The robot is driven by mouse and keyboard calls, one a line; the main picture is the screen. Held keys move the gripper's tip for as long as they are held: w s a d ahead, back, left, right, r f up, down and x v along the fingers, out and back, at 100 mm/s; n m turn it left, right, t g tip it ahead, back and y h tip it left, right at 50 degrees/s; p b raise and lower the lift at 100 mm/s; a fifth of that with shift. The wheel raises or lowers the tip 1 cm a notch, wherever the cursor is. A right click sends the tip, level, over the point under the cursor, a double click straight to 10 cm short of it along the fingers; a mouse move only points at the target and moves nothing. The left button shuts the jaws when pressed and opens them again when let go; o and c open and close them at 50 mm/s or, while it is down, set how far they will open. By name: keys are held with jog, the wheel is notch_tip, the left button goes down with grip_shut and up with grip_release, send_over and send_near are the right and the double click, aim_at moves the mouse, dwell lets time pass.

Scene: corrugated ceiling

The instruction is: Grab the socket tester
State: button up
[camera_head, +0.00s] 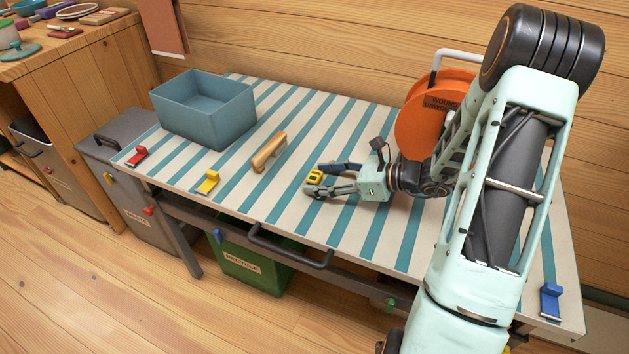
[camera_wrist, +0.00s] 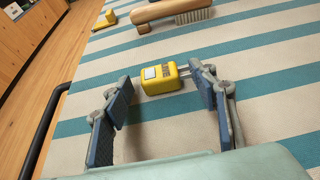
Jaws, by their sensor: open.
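The socket tester (camera_head: 315,176) is a small yellow block on the striped table (camera_head: 330,223). In the wrist view the tester (camera_wrist: 161,78) shows a pale panel, dark markings and metal prongs pointing right. My gripper (camera_head: 313,178) is open, low over the table, its fingers pointing left in the head view. In the wrist view my gripper (camera_wrist: 163,95) has its two blue-padded fingers apart, with the tester between and just ahead of their tips. The prongs come close to the right finger; I cannot tell whether they touch.
A wooden-handled brush (camera_head: 269,151) lies left of my gripper. A blue-grey bin (camera_head: 205,128) stands at the table's back left. An orange reel (camera_head: 422,125) stands behind my arm. Yellow (camera_head: 208,182), red (camera_head: 136,156) and blue (camera_head: 550,301) clamps sit along the front edge.

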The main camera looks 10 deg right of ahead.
jog(key=shift+c, duration=0.7)
jog(key=c, duration=1.1)
jog(key=shift+r, duration=0.15)
